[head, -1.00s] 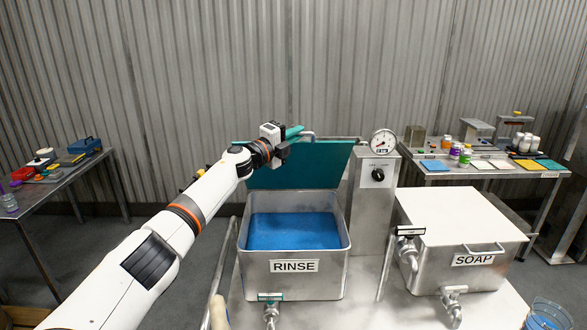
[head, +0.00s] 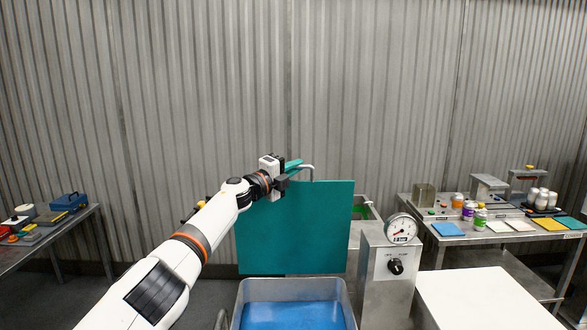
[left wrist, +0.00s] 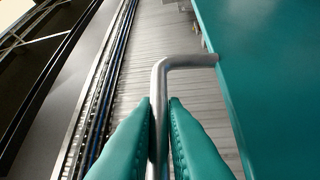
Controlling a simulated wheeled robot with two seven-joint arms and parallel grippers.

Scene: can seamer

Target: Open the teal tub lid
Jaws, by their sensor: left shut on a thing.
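The teal lid (head: 295,228) stands up, near vertical, behind the open metal tub (head: 240,300) with blue contents (head: 292,316). Only the upper part of the tub shows at the bottom of the head view. A bent metal handle (head: 308,168) sticks out at the lid's top edge. My left gripper (head: 293,166) is at that top edge, shut on the handle. In the left wrist view, its two teal fingers (left wrist: 160,108) pinch the grey handle (left wrist: 186,61) from both sides, and the lid (left wrist: 262,75) fills the right side. My right gripper is not in view.
A post with a gauge (head: 401,228) and knob (head: 396,267) stands just right of the lid. A white-topped box (head: 490,297) is at lower right. Side tables with small items stand left (head: 50,245) and right (head: 500,237). A corrugated wall (head: 350,90) is behind.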

